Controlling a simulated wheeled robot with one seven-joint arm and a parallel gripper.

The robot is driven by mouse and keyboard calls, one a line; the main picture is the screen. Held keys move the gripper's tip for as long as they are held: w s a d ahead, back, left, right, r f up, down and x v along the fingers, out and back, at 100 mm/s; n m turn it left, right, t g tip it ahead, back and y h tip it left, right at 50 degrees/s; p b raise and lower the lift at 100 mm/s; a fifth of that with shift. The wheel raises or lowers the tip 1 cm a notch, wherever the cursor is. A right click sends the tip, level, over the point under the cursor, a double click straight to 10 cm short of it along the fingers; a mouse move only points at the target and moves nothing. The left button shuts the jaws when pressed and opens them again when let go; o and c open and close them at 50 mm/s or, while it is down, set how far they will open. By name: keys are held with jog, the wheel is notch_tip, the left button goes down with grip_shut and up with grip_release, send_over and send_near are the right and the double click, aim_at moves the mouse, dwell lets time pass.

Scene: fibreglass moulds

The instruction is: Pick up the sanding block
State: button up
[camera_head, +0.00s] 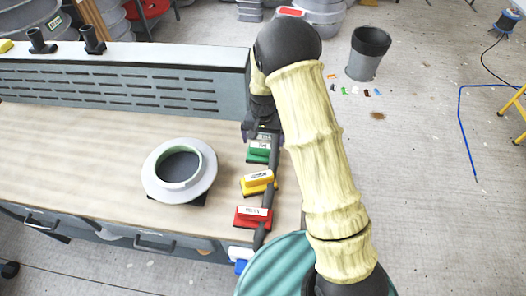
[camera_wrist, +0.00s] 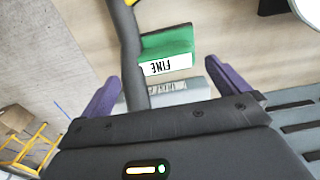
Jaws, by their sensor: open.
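Several sanding blocks stand in a row near the right end of the bench: a green one (camera_head: 258,152), a yellow one (camera_head: 257,183), a red one (camera_head: 253,215) and a blue one (camera_head: 241,260). In the wrist view the green block (camera_wrist: 166,48) carries a white label reading FINE. A grey block (camera_wrist: 180,93) with a label too small to read lies between and just beyond the fingers of my gripper (camera_wrist: 167,82). My gripper is open, and contact with the grey block cannot be told. In the head view my arm largely hides it.
A dark hose-like strip (camera_head: 271,175) runs alongside the blocks and passes close to the left finger in the wrist view. A round grey mould (camera_head: 152,178) sits on the wooden bench top (camera_head: 80,150). A slotted panel (camera_head: 120,85) stands along the back.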

aim_at(263, 146)
jog(key=shift+f+p, duration=0.55)
jog(key=shift+f, duration=0.05)
jog(key=shift+f+p, duration=0.7)
jog(key=shift+f, duration=1.25)
jog(key=shift+c, duration=0.4)
jog(key=c, duration=0.7)
